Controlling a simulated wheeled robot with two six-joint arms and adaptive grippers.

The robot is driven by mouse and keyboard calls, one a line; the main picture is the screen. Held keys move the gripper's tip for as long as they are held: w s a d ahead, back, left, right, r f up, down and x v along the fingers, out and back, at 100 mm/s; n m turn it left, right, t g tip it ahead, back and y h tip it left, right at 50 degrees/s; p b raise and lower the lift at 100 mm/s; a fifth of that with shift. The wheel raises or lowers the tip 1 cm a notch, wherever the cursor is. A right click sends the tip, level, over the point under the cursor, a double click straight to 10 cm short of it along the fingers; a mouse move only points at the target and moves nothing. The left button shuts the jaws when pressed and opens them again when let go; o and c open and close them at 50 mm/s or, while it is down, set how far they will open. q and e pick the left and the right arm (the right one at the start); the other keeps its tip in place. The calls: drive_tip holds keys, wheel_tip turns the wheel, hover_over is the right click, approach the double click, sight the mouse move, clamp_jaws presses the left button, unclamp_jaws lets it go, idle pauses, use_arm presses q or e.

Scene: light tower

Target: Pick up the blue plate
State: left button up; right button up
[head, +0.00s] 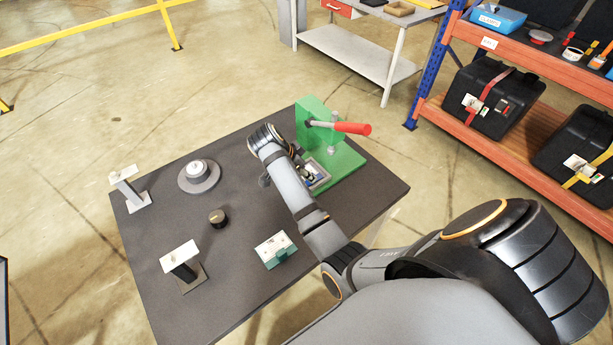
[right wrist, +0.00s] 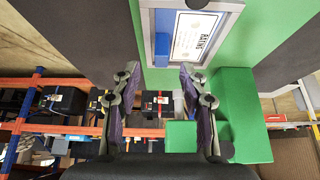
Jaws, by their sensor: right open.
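The blue plate (right wrist: 162,44) shows as a blue strip beside a white label printed "RATING", inside a grey frame (right wrist: 228,6) on the green press in the right wrist view. In the head view, the frame (head: 321,181) sits on the green base, and my right gripper and arm partly hide it. My right gripper (right wrist: 160,72) is open and empty, its fingertips apart near the plate's lower edge. I cannot tell whether they touch it. My left gripper is not in view.
The green press (head: 346,160) has a lever with a red handle (head: 353,128) above the frame. The dark table (head: 225,270) also holds a round grey base (head: 199,185), a black knob (head: 217,217), a green-and-white block (head: 272,251) and two stands (head: 127,186) (head: 183,265).

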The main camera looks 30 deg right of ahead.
drive_tip(key=p+x, duration=0.2)
drive_tip(key=x, duration=0.2)
drive_tip(key=shift+d, duration=0.15)
drive_tip(key=shift+w+d+f, duration=0.1)
drive_tip(key=shift+d+f, duration=0.05)
drive_tip(key=shift+f, duration=0.3)
drive_tip(key=c, duration=0.4)
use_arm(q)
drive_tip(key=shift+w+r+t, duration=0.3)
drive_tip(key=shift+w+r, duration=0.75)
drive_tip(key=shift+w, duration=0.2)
use_arm(e)
clamp_jaws()
